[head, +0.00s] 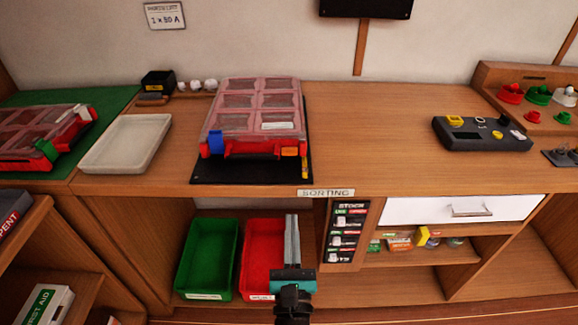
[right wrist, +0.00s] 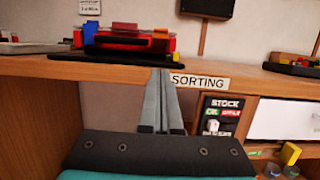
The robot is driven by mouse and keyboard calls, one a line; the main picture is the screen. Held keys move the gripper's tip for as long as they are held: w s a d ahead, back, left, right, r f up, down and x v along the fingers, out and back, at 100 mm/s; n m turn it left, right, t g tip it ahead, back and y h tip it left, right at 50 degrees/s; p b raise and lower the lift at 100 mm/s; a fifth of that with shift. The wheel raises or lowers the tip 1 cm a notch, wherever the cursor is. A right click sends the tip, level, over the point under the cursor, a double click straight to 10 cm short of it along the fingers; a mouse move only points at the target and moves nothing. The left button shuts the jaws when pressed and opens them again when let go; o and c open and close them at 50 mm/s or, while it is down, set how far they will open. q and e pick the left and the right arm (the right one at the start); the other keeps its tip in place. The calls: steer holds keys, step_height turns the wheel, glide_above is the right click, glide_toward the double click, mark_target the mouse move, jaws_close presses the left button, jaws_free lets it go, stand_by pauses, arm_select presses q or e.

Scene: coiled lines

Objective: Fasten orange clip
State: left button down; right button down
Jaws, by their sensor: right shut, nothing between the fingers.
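A red organiser case (head: 254,110) with a clear compartment lid lies on a black mat (head: 250,172) on the bench. The orange clip (head: 289,152) is at the right of its front edge; I cannot tell whether it is latched. A blue clip (head: 215,142) is at the left of that edge. In the right wrist view, the orange clip (right wrist: 160,33) and blue clip (right wrist: 124,29) show on the case front. My right gripper (head: 291,220) is shut and empty, in front of and below the bench edge, apart from the case. My left gripper is not in view.
A white tray (head: 128,144) and another red case (head: 45,138) are to the left. A dark control box (head: 480,134) stands at the right. Green (head: 208,257) and red (head: 263,232) bins sit below the bench.

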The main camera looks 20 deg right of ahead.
mark_target(290, 183)
steer(key=shift+w, duration=0.1)
steer(key=x, duration=1)
steer(key=shift+r, duration=0.1)
steer(key=shift+w+d+r+p, duration=0.1)
steer(key=shift+w+r+p, duration=0.25)
steer(key=shift+r, duration=0.25)
steer(key=shift+w+d+r+p, duration=0.1)
steer(key=shift+w+r+p, duration=0.1)
steer(key=shift+r+p, duration=0.35)
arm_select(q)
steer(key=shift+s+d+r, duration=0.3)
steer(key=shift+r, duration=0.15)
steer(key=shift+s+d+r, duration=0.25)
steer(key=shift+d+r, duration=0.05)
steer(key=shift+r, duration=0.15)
arm_select(e)
steer(key=shift+w+d+r, duration=0.1)
steer(key=shift+w+r, duration=0.2)
steer(key=shift+r, duration=0.2)
